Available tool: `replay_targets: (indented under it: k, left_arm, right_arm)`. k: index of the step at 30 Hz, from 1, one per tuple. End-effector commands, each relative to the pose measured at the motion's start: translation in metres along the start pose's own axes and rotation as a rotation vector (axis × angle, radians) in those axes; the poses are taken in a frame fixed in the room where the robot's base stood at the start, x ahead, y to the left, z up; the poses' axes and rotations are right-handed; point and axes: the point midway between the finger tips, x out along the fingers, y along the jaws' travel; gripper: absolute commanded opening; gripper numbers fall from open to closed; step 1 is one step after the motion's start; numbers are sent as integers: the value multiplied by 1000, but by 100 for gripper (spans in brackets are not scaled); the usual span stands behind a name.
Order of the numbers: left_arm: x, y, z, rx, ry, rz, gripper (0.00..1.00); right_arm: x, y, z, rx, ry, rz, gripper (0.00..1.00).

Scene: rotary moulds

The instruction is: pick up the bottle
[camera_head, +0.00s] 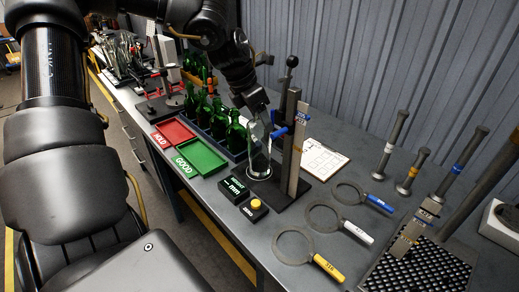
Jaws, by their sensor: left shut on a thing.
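A pale, see-through bottle (259,155) stands upright, or nearly so, at the round seat of the black gauge stand (293,190). My left gripper (260,114) comes down from above and is shut on the upper part of this bottle. The jaws hide much of its neck. I cannot tell whether the bottle's base touches the seat. Several dark green bottles (218,118) stand in a blue crate (228,147) just left of it. My right gripper is not in view.
The gauge stand's upright posts and blue lever (279,133) are close to the gripper's right. Red tray (174,132) and green tray (200,157) lie at left. A clipboard (322,158), ring gauges (294,247) and weighted posts occupy the right. A corrugated wall is behind.

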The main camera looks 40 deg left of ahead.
Motion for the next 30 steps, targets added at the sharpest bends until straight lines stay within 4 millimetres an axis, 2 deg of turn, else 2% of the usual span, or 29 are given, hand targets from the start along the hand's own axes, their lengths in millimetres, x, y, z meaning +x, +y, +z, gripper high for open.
replay_targets:
  k: [8,21,25,30]
  left_arm:
    - [-9,0,5,2,-5,3,0]
    - [-80,0,34,2,-5,4,0]
    - [-90,0,38,1,-3,2,0]
    - [-93,0,39,1,-2,1,0]
  right_arm:
    - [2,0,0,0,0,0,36]
    - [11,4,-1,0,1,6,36]
    - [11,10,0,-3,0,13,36]
    - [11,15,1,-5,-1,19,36]
